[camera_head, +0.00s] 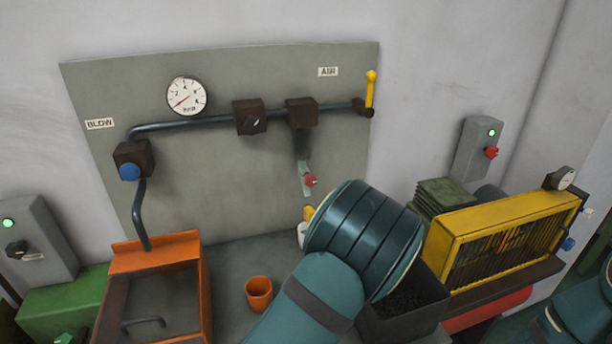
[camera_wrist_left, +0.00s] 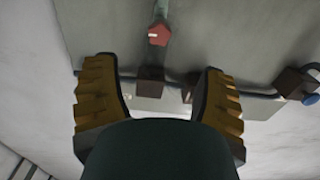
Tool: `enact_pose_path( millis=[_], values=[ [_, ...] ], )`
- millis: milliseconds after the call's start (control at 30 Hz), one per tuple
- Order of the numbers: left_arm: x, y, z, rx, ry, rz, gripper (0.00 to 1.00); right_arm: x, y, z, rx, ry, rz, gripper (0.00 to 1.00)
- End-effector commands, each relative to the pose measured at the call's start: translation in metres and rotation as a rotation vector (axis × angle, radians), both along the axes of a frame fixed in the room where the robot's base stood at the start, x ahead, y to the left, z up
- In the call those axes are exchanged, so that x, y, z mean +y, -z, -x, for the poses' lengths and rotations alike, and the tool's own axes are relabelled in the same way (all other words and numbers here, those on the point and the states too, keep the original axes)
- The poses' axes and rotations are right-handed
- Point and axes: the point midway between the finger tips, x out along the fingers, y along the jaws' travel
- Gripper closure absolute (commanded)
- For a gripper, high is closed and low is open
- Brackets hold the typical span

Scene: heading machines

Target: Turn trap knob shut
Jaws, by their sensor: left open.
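The trap knob is a small red knob (camera_head: 310,180) on the clear trap bowl (camera_head: 303,170) under the dark block (camera_head: 301,112) on the grey panel. In the left wrist view the red knob (camera_wrist_left: 158,34) shows a pale mark across its face. My left gripper (camera_wrist_left: 158,68) is open and empty, its two yellow-brown fingers spread. The knob lies ahead of the fingertips, between their lines and apart from them. In the head view my teal left arm hides most of the gripper; a yellow finger part (camera_head: 308,213) shows just below the knob. My right gripper is out of view.
A pipe (camera_head: 190,122) crosses the panel, with a pressure gauge (camera_head: 186,96), a blue knob (camera_head: 129,171) and a yellow lever (camera_head: 370,88). Below stand an orange cup (camera_head: 259,293), an orange-framed box (camera_head: 203,285) and a yellow guard (camera_head: 512,222).

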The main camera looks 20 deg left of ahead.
Motion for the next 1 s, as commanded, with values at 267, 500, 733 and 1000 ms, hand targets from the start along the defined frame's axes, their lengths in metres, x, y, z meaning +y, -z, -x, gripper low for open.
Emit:
enact_pose_path(
  millis=[267, 500, 733, 1000],
  values=[
    [0.017, 0.000, -0.023, 0.000, -0.002, -0.001, 0.29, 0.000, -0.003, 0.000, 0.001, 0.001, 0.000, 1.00],
    [0.043, 0.000, -0.063, -0.001, -0.002, -0.001, 0.29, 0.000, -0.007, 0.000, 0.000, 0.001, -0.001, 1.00],
    [0.065, 0.000, -0.096, -0.001, -0.001, -0.002, 0.29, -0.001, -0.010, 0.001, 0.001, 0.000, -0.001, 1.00],
    [0.076, 0.001, -0.113, 0.001, 0.001, 0.001, 0.29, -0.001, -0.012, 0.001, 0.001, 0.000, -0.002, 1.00]
  ],
)
